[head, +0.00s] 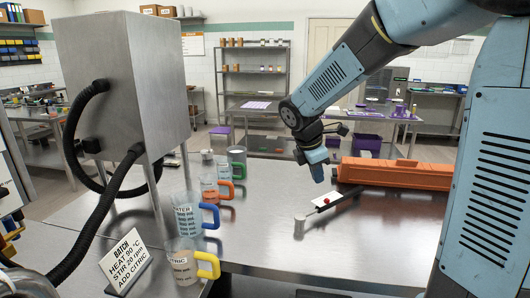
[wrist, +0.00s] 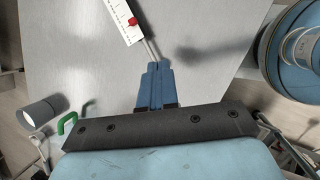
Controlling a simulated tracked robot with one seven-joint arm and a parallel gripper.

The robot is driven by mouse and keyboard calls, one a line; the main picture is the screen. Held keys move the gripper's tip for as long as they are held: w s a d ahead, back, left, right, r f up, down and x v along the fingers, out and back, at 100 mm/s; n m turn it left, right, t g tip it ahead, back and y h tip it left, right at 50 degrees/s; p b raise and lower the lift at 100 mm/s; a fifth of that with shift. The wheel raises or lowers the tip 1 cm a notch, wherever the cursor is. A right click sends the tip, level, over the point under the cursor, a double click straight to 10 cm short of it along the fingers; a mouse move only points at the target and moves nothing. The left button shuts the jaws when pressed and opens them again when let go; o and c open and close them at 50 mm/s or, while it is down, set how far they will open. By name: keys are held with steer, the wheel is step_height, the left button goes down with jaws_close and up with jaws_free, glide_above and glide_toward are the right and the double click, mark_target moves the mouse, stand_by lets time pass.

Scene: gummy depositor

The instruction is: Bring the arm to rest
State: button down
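My gripper (head: 318,174) hangs from my raised arm, pointing down above the steel table, with clear air around its tips. In the wrist view its two blue fingers (wrist: 156,68) lie together, and I see nothing held between them. Below it on the table lies a thin-rodded tool with a white scale plate and a red slider (head: 322,201). The tool's scale plate also shows in the wrist view (wrist: 122,18), with its rod running partly behind the fingers.
Several mugs line the table's left side, including ones with blue (head: 187,213), yellow (head: 182,263), orange (head: 209,188) and green (head: 237,156) handles. A steel machine (head: 122,80) with black hoses and a batch sign (head: 124,262) stand left. A long orange housing (head: 395,173) lies behind.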

steer(key=s+d+r+m+t+y, duration=0.1)
steer(key=s+d+r+m, duration=0.1)
steer(key=s+m, duration=0.4)
steer(key=s+d+r+m+t+y, duration=0.1)
steer(key=s+d+r+m, duration=0.1)
steer(key=s+m, duration=0.5)
steer(key=s+d+r+m+t+y, duration=0.1)
steer(key=s+r+m, duration=0.2)
steer(key=s+m, duration=0.4)
steer(key=shift+s+d+r+y, duration=0.3)
steer(key=shift+s+d, duration=0.1)
steer(key=shift+s, duration=1.05)
